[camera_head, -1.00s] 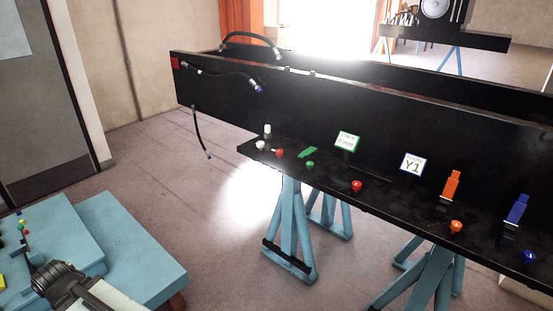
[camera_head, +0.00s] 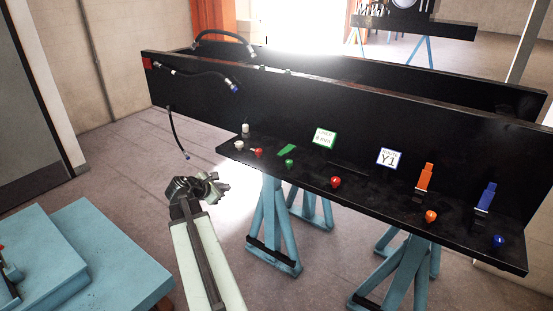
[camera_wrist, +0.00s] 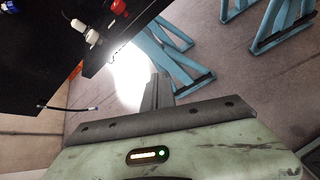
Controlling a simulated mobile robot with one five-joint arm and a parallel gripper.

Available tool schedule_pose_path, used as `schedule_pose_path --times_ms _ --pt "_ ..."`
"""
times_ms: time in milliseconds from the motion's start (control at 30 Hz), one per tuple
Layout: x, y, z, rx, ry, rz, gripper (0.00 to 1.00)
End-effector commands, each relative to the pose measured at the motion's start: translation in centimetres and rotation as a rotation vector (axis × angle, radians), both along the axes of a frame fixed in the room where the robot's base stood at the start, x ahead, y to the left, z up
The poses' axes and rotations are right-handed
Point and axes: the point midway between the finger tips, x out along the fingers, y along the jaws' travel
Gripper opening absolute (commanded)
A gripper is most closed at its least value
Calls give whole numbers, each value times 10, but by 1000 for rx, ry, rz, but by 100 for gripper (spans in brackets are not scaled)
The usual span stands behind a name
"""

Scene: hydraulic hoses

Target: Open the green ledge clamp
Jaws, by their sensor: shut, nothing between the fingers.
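The green ledge clamp (camera_head: 287,150) is a small green lever lying low on the black ledge, behind a green knob (camera_head: 289,162). My gripper (camera_head: 222,186) is in front of and below the ledge's left end, apart from the clamp and to its left. Its fingers look shut and empty.
A red knob (camera_head: 258,153) and white fittings (camera_head: 239,145) stand left of the clamp. A green-edged sign (camera_head: 324,137) is to its right. Orange (camera_head: 425,177) and blue (camera_head: 487,197) levers stand upright farther right. A hose (camera_head: 178,135) hangs left. Blue trestles (camera_head: 272,230) support the ledge.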

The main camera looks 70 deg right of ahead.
Motion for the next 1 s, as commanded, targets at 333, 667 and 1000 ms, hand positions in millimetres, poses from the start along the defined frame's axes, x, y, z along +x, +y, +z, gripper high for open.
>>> schedule_pose_path --times_ms 333,667,1000 --pt "-116 -106 59 -141 494 95 0" --pt "-122 -140 43 -139 493 94 0" --pt "-135 -190 26 -140 491 95 0"
